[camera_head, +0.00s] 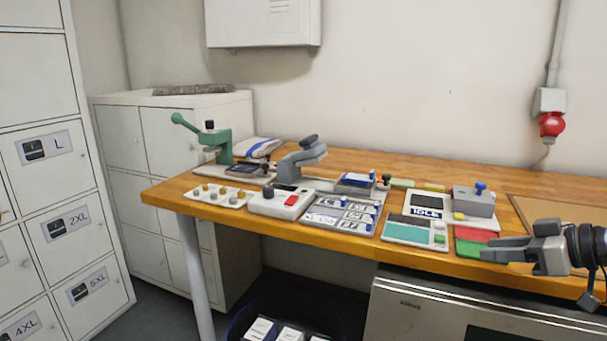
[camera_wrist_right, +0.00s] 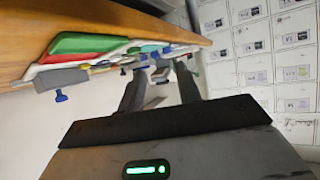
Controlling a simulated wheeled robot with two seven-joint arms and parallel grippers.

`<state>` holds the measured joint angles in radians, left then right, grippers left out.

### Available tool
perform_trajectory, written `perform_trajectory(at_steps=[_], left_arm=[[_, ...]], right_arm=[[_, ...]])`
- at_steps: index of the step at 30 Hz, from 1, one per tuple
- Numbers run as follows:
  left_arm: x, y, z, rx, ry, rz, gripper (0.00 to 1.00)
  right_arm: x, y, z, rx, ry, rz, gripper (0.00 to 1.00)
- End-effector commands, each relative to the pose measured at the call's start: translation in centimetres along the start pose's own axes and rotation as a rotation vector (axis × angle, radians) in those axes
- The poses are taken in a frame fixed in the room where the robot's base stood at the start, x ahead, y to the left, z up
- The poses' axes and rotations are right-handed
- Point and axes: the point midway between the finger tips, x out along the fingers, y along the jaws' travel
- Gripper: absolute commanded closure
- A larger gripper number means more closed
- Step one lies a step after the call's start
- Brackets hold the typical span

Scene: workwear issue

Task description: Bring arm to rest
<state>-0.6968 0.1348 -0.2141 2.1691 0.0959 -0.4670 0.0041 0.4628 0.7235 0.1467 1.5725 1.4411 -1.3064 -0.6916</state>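My right gripper (camera_head: 478,249) reaches in from the right in the head view, in front of the red and green pads at the bench's front edge. It points left. In the right wrist view its two dark fingers (camera_wrist_right: 158,75) stand apart, with no object held between them. I cannot tell from the head view whether it touches the bench. My left gripper and left arm do not show in either view.
The wooden bench (camera_head: 345,238) carries a green press (camera_head: 218,142), a grey press (camera_head: 302,160), a button box (camera_head: 281,200) and a screen device (camera_head: 415,232). White lockers (camera_head: 40,150) stand left. A grey appliance (camera_head: 450,310) sits below. A red socket (camera_head: 551,124) is on the wall.

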Motion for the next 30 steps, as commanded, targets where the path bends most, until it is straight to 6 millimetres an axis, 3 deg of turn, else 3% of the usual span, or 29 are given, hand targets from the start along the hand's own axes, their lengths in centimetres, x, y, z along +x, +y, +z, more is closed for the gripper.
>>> perform_trajectory(at_steps=[8,13,17,18,21,25,30], left_arm=[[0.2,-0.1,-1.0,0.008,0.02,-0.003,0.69],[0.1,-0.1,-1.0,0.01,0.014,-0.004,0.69],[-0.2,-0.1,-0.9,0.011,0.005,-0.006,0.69],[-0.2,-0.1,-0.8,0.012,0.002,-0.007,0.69],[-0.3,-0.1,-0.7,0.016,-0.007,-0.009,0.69],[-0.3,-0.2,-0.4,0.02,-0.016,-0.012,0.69],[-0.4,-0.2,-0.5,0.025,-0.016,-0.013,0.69]], right_arm=[[5.0,-2.6,7.2,0.082,-0.108,0.065,0.66],[8.4,-6.4,13.6,0.138,-0.179,0.128,0.66],[10.8,-12.7,20.2,0.19,-0.223,0.197,0.66],[11.1,-15.2,22.0,0.208,-0.226,0.22,0.66],[10.9,-21.3,24.8,0.241,-0.203,0.276,0.66],[9.6,-27.1,25.7,0.277,-0.15,0.329,0.66],[8.3,-30.6,25.3,0.299,-0.099,0.366,0.66]])
